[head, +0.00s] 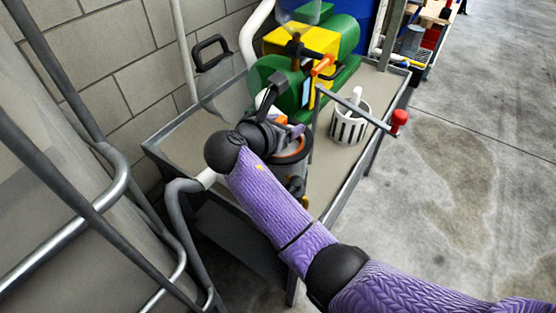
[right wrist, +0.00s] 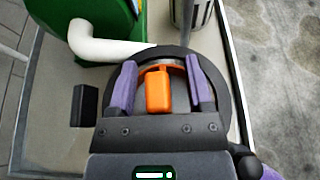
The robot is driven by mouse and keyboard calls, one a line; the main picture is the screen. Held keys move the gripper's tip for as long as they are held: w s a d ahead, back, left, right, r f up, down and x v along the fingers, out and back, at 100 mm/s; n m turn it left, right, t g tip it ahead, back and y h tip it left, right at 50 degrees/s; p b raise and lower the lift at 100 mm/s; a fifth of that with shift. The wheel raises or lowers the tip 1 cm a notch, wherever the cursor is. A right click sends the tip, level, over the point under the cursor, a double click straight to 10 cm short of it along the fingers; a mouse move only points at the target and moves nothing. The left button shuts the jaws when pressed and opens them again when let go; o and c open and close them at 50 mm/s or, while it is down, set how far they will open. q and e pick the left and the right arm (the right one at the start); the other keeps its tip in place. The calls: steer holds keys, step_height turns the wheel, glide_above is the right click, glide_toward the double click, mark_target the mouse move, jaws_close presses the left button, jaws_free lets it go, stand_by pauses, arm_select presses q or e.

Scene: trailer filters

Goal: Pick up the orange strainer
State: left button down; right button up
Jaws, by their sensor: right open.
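The orange strainer shows in the right wrist view as an orange block-like handle (right wrist: 158,92) with part of an orange rim behind it, inside a dark round housing (right wrist: 176,51). In the head view an orange rim (head: 297,154) shows just beyond my right gripper (head: 284,136), partly hidden by it. My right gripper is open, and it also shows in the right wrist view (right wrist: 160,78). Its two purple fingers stand on either side of the orange handle, with gaps visible on both sides. My left gripper is not in view.
A green and yellow machine (head: 318,42) stands on the grey metal trailer (head: 349,172). A white slotted basket (head: 349,127) and a bar with a red knob (head: 399,119) are to the right. Grey metal rails (head: 75,235) fill the left. Open floor lies at the right.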

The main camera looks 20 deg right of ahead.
steer(key=shift+r, duration=0.15)
jaws_close()
stand_by(1.0)
stand_by(0.4)
